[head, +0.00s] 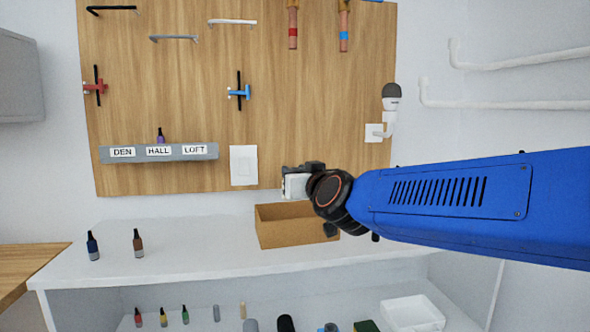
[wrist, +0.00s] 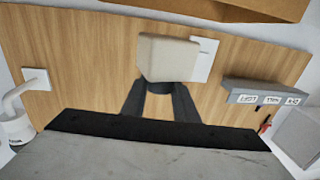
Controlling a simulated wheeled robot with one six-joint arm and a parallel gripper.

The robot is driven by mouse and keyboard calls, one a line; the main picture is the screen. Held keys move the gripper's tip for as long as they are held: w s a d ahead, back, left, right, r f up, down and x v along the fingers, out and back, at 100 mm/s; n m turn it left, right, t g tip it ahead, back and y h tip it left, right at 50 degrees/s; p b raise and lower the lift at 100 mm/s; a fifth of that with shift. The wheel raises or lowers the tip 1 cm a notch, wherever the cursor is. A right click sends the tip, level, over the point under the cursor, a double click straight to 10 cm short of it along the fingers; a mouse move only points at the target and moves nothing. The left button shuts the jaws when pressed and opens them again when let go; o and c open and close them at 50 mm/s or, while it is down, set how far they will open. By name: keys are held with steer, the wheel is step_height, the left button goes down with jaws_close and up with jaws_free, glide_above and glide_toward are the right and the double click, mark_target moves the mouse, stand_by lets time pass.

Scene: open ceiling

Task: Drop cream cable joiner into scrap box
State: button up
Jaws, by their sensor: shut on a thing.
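The cream cable joiner (wrist: 168,58) is a pale block held between the two dark fingers of my gripper (wrist: 160,92) in the wrist view. In the head view my gripper (head: 303,172) is shut on the joiner (head: 295,187), which shows as a whitish block at the arm's end. The scrap box (head: 285,232) is an open brown box on the white bench. The joiner appears above the box's rim in the picture; its exact depth over the opening is unclear. My arm hides the box's right end.
The white bench (head: 180,257) holds a blue bottle (head: 93,247) and a brown bottle (head: 138,243) at left. Behind is a wooden board (head: 200,100) with a labelled grey shelf (head: 158,153), a white plate (head: 243,165) and hooks. A lower shelf holds several small items and a white bin (head: 412,314).

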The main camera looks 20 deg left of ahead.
steer(key=shift+f, duration=2.2)
steer(key=o, duration=1.2)
steer(key=shift+c, duration=0.2)
steer(key=v, duration=1.7)
steer(key=shift+s, duration=0.25)
steer(key=shift+d, duration=0.2)
